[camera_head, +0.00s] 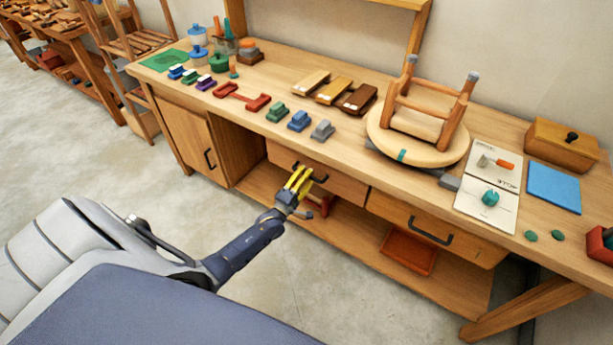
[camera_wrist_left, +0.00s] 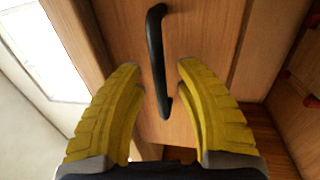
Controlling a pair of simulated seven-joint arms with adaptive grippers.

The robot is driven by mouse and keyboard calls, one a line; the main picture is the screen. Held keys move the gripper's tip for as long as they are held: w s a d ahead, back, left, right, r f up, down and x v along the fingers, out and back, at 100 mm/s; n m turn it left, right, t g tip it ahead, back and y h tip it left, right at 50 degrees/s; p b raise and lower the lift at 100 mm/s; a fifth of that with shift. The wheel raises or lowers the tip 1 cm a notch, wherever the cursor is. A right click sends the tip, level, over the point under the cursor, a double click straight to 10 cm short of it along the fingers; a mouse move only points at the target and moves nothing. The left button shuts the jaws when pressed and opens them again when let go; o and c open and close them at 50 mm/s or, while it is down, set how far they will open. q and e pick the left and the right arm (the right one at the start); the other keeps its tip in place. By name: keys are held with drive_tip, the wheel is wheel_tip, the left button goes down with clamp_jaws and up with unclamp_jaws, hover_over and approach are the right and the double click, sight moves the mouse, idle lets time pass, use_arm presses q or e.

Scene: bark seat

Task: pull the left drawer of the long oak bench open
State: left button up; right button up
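The long oak bench (camera_head: 345,135) runs across the middle of the head view. Its left drawer (camera_head: 345,187) has a plain wood front and looks closed, about flush with the bench. Its dark bar handle (camera_head: 318,179) is partly hidden by my left gripper (camera_head: 299,180), whose yellow fingers are at the drawer front. In the left wrist view the black handle (camera_wrist_left: 157,60) runs lengthwise between the spread fingers of my left gripper (camera_wrist_left: 156,72). Gaps show on both sides, so it is not gripped. My right gripper is not in view.
A cupboard door (camera_head: 188,140) is left of an open bay; the right drawer (camera_head: 430,228) looks closed. A red tray (camera_head: 408,252) sits on the lower shelf. An upturned stool (camera_head: 428,108) and several clamps and blocks stand on top. The floor in front is clear.

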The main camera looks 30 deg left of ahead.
use_arm(q)
drive_tip(key=shift+w, duration=0.1)
clamp_jaws()
idle(0.3)
